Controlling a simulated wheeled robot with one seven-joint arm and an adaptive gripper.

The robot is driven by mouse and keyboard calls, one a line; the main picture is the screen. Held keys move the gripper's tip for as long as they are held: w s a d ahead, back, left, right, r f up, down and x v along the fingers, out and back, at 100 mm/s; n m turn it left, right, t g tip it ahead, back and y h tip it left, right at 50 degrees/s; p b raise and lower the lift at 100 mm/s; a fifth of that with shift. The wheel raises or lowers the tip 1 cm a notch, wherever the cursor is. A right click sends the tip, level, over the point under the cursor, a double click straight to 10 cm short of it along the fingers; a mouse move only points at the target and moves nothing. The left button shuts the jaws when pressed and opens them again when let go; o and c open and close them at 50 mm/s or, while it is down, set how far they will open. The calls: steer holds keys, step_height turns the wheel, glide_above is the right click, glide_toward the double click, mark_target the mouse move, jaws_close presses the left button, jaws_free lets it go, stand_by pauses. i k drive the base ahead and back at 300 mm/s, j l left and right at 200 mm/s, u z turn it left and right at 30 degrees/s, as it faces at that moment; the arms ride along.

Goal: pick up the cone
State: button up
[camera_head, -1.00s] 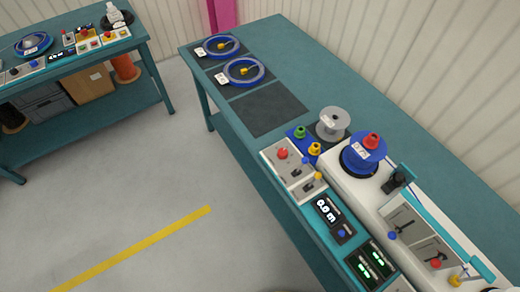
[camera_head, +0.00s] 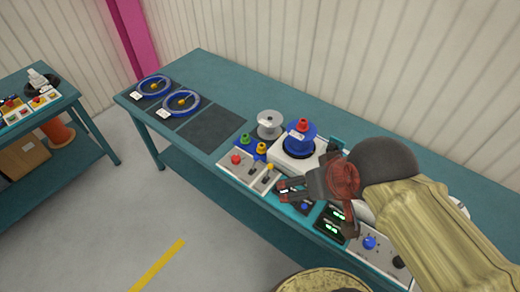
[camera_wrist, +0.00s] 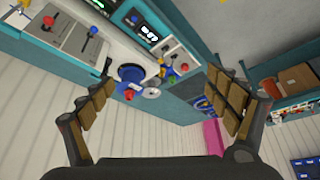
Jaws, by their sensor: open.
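Several small cone-shaped pieces are in view. A green cone (camera_head: 246,139) and a yellow cone (camera_head: 261,149) stand on a blue tray beside the grey reel (camera_head: 269,123). In the wrist view the red cone (camera_wrist: 129,95), green cone (camera_wrist: 171,79) and blue reel (camera_wrist: 132,73) show between the spread fingers. My gripper (camera_head: 284,190) is open and empty, above the bench's front edge, in front of the blue reel and apart from the cones.
The teal bench (camera_head: 345,136) has clear room behind the machine. Two blue rings (camera_head: 182,103) lie on dark mats at its far left, beside an empty mat (camera_head: 212,129). Control panels (camera_head: 247,168) line the front edge. Another bench (camera_head: 42,170) stands at left.

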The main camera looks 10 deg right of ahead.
mark_target(261, 148)
steer(key=i+j+z, duration=0.75)
steer(key=j+z, duration=0.15)
steer(key=j, duration=0.1)
